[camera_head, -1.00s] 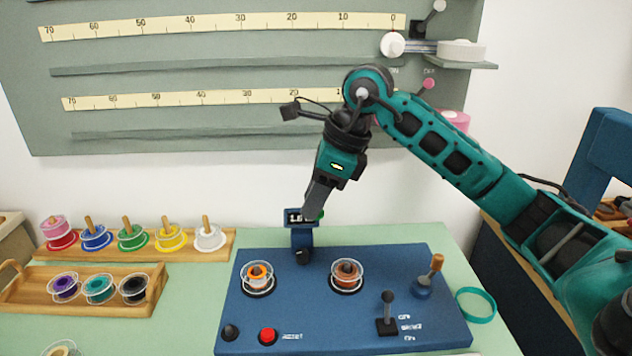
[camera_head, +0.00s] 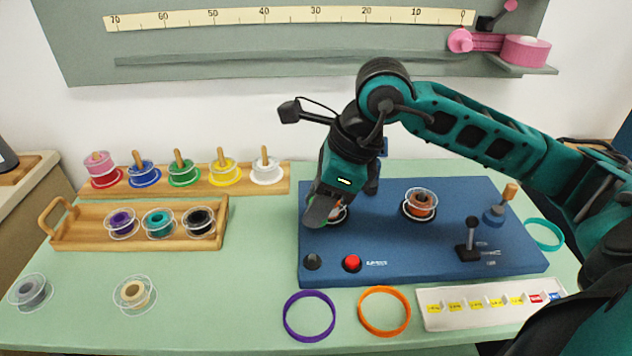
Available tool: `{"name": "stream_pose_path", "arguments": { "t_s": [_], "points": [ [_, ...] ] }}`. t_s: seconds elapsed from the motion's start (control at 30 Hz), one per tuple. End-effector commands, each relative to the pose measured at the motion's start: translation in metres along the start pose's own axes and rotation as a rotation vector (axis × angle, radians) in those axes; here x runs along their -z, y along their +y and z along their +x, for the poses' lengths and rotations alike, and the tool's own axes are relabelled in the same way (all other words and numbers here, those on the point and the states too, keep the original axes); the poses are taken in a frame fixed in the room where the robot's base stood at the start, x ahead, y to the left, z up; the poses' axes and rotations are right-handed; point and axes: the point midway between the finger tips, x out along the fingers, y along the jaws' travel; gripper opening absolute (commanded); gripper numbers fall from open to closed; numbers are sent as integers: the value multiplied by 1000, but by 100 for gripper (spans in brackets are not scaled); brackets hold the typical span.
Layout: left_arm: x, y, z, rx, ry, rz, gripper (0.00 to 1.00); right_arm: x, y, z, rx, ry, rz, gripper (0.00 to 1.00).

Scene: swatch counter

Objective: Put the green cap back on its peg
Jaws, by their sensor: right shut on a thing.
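My right gripper (camera_head: 318,218) comes in from the right and points down over the left spool holder of the blue panel. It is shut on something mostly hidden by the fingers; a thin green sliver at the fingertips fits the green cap. The orange spool (camera_head: 338,214) is partly hidden behind the fingers. On the wooden peg rack (camera_head: 277,182) at the back left, a wooden peg (camera_head: 180,160) rises from a green spool (camera_head: 185,176), between the blue and yellow ones. My left gripper is not in view.
A tray (camera_head: 80,239) with purple, teal and black spools lies in front of the rack. The blue panel (camera_head: 450,253) carries a brown spool (camera_head: 420,203), levers and a red button (camera_head: 351,263). Purple (camera_head: 309,316) and orange (camera_head: 384,311) rings lie in front.

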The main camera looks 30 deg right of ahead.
Motion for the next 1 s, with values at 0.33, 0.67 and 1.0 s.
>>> {"name": "stream_pose_path", "arguments": {
  "t_s": [0.33, 0.67, 1.0],
  "points": [
    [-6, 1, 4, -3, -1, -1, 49, 6, 9, 10, -8, 0, 0, 4],
    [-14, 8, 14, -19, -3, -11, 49, 18, 9, 38, -9, 1, -1, 4],
    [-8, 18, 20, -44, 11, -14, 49, 26, 9, 60, -7, 0, -1, 4]
  ]
}}
